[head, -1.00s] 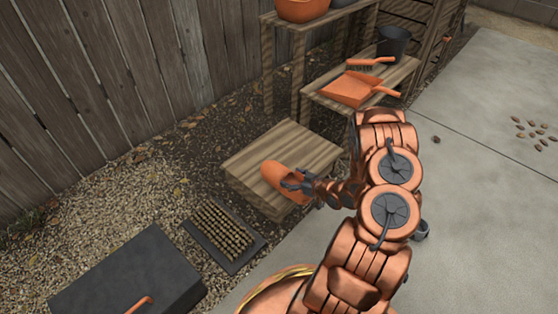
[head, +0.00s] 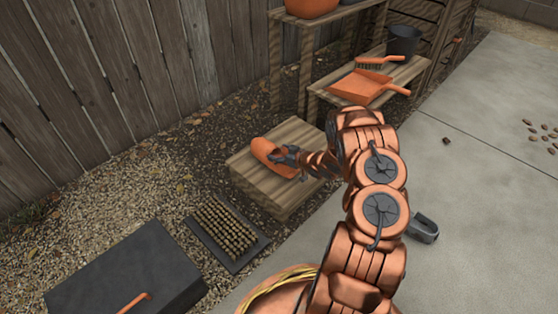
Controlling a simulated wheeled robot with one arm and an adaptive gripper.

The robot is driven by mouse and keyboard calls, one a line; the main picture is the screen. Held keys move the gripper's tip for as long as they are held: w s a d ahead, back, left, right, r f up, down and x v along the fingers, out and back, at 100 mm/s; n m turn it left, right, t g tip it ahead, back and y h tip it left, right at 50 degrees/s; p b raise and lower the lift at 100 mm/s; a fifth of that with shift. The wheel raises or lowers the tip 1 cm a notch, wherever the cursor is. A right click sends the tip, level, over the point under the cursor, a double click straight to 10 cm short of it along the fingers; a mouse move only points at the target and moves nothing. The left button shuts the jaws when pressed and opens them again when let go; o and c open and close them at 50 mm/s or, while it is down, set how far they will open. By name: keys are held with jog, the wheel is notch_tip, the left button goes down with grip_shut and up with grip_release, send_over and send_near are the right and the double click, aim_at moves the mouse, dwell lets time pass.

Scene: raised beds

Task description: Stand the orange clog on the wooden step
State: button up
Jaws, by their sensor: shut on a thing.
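The orange clog (head: 263,150) is at the wooden step, over the left part of its top. The wooden step (head: 292,137) is a low, pale wood block in the middle of the view. My gripper (head: 281,160) is shut on the clog at its right side. The gripper and wrist hide part of the clog and of the step's top. I cannot tell whether the clog's sole touches the step.
A brush mat (head: 225,231) lies on the gravel in front of the step. A dark box (head: 125,272) with an orange handle is at the lower left. A wooden shelf (head: 405,75) behind holds an orange dustpan (head: 362,87), a brush and a dark bucket (head: 403,41). Concrete paving is open at right.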

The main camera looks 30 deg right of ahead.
jog(key=shift+f+b, duration=0.6)
jog(key=shift+f, duration=0.95)
jog(key=shift+f, duration=0.1)
jog(key=o, duration=1.7)
